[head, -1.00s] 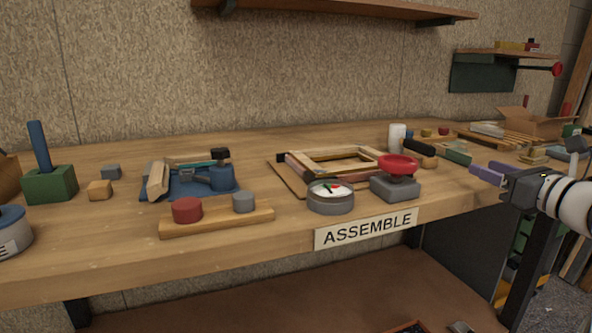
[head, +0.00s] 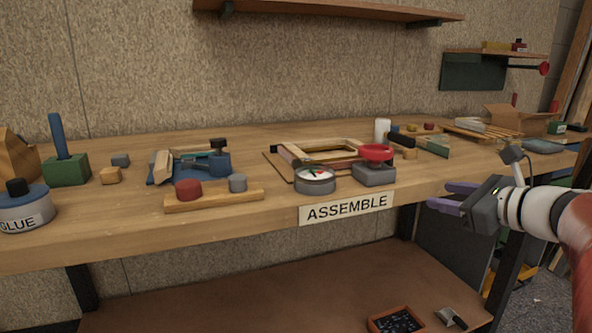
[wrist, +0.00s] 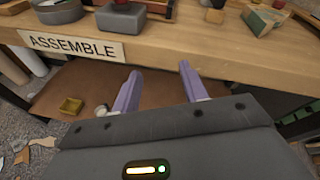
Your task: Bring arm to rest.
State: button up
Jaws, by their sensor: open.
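My gripper (head: 452,196) has purple fingers and stands in front of the bench's front edge, to the right of the ASSEMBLE label (head: 346,207). In the wrist view my gripper (wrist: 158,92) has its two fingers spread apart with nothing between them. Part of my arm reaches in from the right edge of the head view. The wooden workbench (head: 240,218) lies behind the fingers, and its lower shelf (head: 290,285) shows below them.
Near the front edge stand a round dial gauge (head: 315,181), a grey block with a red knob (head: 375,166) and a wooden strip with two knobs (head: 213,198). A glue tin (head: 25,210) is at the far left. A small tray (head: 397,320) lies on the lower shelf.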

jog(key=s+a+f+n+g+h, duration=0.2)
jog(key=s+a+f+n+g, duration=0.5)
jog(key=s+a+f+n, duration=0.6)
jog(key=s+f+n+h, duration=0.5)
jog(key=s+n, duration=0.4)
jog(key=n, duration=0.4)
jog(key=shift+s+f+n+g, duration=0.4)
jog(key=shift+f, duration=0.15)
jog(key=shift+a, duration=0.1)
